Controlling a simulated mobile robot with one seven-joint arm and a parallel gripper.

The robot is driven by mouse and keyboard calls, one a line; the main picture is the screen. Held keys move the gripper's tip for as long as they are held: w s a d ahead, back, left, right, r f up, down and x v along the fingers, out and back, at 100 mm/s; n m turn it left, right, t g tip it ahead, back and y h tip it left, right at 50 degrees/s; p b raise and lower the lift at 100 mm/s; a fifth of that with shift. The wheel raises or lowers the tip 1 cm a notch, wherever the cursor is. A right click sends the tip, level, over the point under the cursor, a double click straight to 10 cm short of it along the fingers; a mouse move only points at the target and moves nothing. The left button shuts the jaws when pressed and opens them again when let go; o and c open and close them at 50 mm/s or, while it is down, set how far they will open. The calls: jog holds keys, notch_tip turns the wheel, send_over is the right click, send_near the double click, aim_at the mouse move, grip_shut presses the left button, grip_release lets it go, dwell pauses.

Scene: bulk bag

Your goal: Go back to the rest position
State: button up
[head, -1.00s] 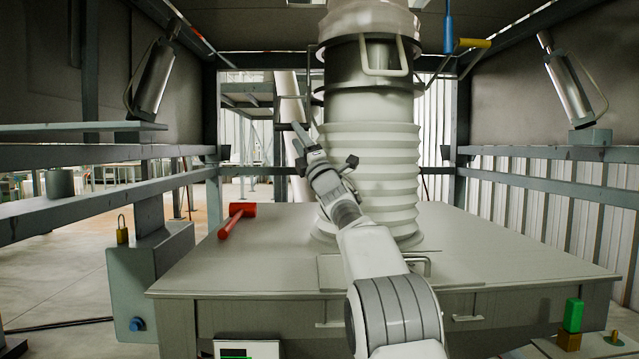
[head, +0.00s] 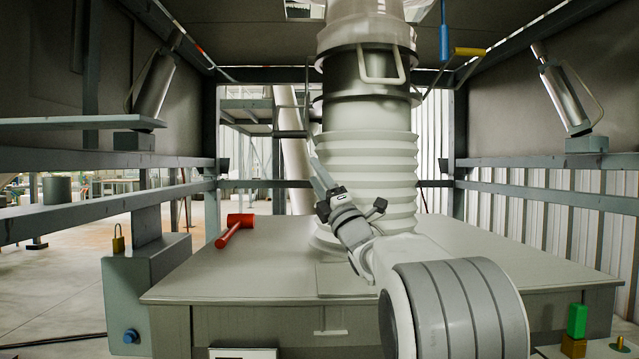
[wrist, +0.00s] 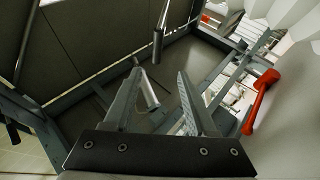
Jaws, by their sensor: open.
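My gripper (head: 318,172) is raised in front of the white bellows column (head: 372,160), a little left of its middle in the head view. In the wrist view the two fingers of my gripper (wrist: 158,82) stand apart with nothing between them. I cannot tell the exact gap between the gripper and the bellows.
A red mallet (head: 234,228) lies on the left of the grey table (head: 270,260); it also shows in the wrist view (wrist: 260,98). A blue and a yellow handle hang at upper right. Frame rails enclose both sides.

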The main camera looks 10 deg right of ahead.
jog(key=shift+s+d+f, duration=0.15)
jog(key=shift+s+f, duration=0.15)
jog(key=shift+s, duration=0.1)
jog(key=s+a+f+m+g+h, duration=0.25)
jog(key=s+f+m+g, duration=0.45)
jog(key=s+f, duration=0.55)
jog(key=s+a+f+m+g+h, duration=0.1)
jog(key=s+f+m+g+h, duration=0.3)
jog(key=s+f+m, duration=0.85)
jog(key=s+a+f+m+g+h, duration=0.15)
jog(key=s+f+m+g, duration=0.5)
jog(key=s, duration=1.05)
notch_tip(320, 180, up, 23)
jog(key=s+g+p, duration=0.1)
jog(key=p, duration=2.4)
jog(key=shift+s+n, duration=0.3)
jog(key=shift+n, duration=0.1)
